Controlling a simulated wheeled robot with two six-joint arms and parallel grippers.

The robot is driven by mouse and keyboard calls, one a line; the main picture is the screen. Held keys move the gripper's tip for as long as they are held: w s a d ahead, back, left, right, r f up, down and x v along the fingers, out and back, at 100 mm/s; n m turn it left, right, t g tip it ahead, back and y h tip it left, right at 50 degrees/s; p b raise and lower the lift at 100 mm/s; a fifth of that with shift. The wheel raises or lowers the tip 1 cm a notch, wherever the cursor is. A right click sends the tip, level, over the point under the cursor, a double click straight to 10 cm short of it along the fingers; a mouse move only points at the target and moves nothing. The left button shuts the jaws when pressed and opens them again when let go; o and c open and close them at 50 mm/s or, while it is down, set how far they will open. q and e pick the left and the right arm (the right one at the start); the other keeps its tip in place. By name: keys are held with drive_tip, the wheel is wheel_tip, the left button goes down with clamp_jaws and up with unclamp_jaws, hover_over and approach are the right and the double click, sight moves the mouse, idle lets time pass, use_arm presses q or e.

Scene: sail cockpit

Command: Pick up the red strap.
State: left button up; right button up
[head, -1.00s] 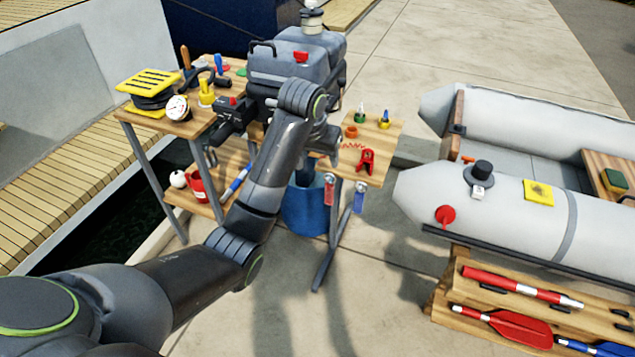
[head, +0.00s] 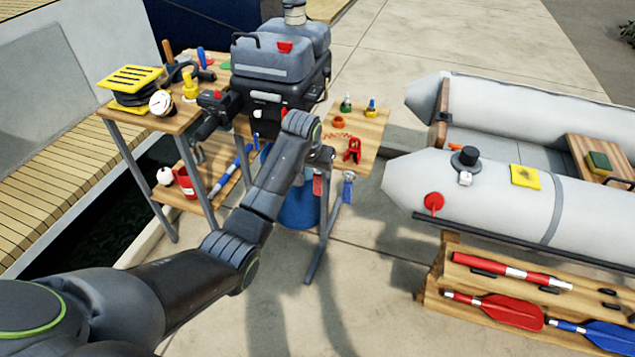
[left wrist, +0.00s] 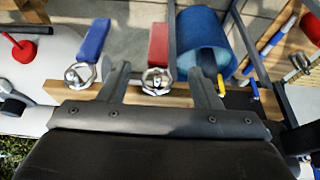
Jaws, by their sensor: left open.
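The red strap (head: 317,185) hangs from the front edge of the wooden outboard bench, just below my left gripper (head: 319,155), and is partly hidden by it. In the left wrist view the red strap (left wrist: 158,43) hangs from a silver round fitting (left wrist: 157,79). That fitting shows between the two fingers of my open left gripper (left wrist: 157,66). The fingers look empty; I cannot tell how far the strap is from them in depth. My right gripper is in neither view.
A blue strap (head: 348,188) hangs close beside the red one. A blue bucket (head: 298,209) stands under the bench. The outboard motor (head: 282,75) is behind my arm. A grey inflatable boat (head: 500,195) lies to the right, with bare paving between.

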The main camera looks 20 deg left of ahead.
sight(317, 173)
use_arm(q)
drive_tip(key=shift+x, duration=2.1)
drive_tip(key=shift+d, duration=0.1)
drive_tip(key=shift+c, duration=0.5)
drive_tip(key=c, duration=0.9)
drive_tip(key=shift+r, duration=0.15)
drive_tip(key=shift+r+p, duration=0.2)
drive_tip(key=shift+p, duration=0.25)
drive_tip(key=shift+p, duration=0.3)
